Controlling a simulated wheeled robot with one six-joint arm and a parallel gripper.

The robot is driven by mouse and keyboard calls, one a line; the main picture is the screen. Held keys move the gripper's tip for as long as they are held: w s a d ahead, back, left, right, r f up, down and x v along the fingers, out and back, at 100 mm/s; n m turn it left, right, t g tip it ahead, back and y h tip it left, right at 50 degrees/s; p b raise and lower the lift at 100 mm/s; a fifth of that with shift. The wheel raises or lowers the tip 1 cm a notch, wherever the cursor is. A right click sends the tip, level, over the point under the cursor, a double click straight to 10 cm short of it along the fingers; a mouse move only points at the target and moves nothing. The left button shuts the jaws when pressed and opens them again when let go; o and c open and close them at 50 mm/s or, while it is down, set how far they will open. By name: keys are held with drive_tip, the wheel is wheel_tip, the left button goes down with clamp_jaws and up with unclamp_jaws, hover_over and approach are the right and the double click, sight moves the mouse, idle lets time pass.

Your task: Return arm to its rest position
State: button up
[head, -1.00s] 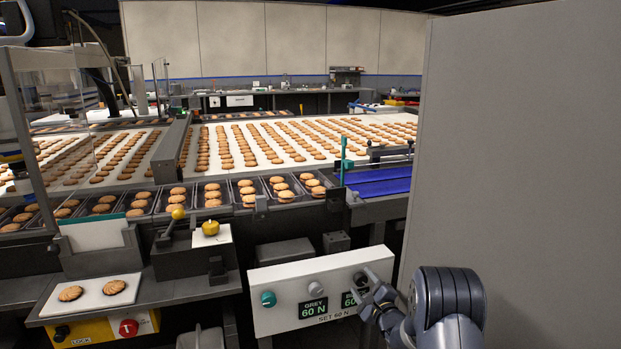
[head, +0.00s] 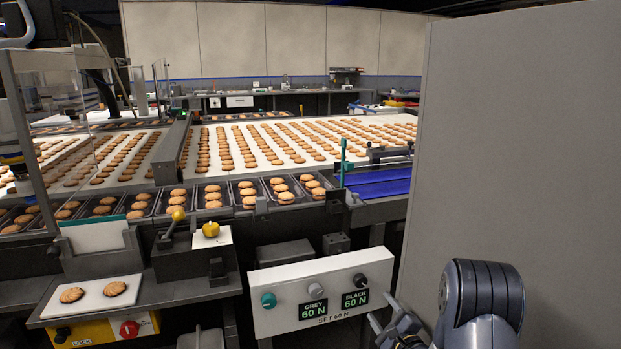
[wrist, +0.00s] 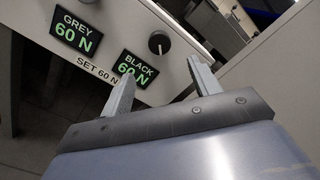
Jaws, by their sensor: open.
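My gripper (head: 388,325) is at the lower right of the head view, in front of the right end of a white control panel (head: 285,284). In the wrist view its two fingers (wrist: 162,88) are spread apart with nothing between them. The panel has a teal knob (head: 268,300), a grey knob (head: 315,290) and a black knob (head: 360,280). Its displays read GREY 60 N and BLACK 60 N, above the words SET 60 N. In the wrist view the black knob (wrist: 159,42) lies beyond the fingers, apart from them.
A tall grey wall panel (head: 520,130) stands close on the right, beside my arm. Trays of biscuits (head: 248,192) line the conveyor's front edge. A ledge at left holds a white board (head: 93,297) with two biscuits. The floor below the panel looks open.

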sight(362, 283)
drive_tip(key=x, duration=1.1)
drive_tip(key=shift+a+f, duration=0.1)
drive_tip(key=shift+s+n+b, duration=0.15)
drive_tip(key=shift+n+b, duration=0.45)
drive_tip(key=shift+n, duration=0.4)
drive_tip(key=n+b, duration=0.1)
drive_tip(key=n, duration=0.3)
drive_tip(key=shift+f+b, duration=0.1)
drive_tip(key=shift+b, duration=0.25)
drive_tip(key=n+b, duration=0.3)
drive_tip(key=n, duration=0.3)
drive_tip(key=n+b, duration=0.2)
drive_tip(key=n, duration=0.1)
drive_tip(key=shift+f, duration=0.15)
drive_tip(key=n+b, duration=0.3)
drive_tip(key=n, duration=0.1)
drive_tip(key=shift+f, duration=0.1)
drive_tip(key=n+b, duration=0.3)
drive_tip(key=shift+r+n, duration=0.2)
drive_tip(key=shift+n, duration=0.2)
drive_tip(key=shift+r, duration=0.15)
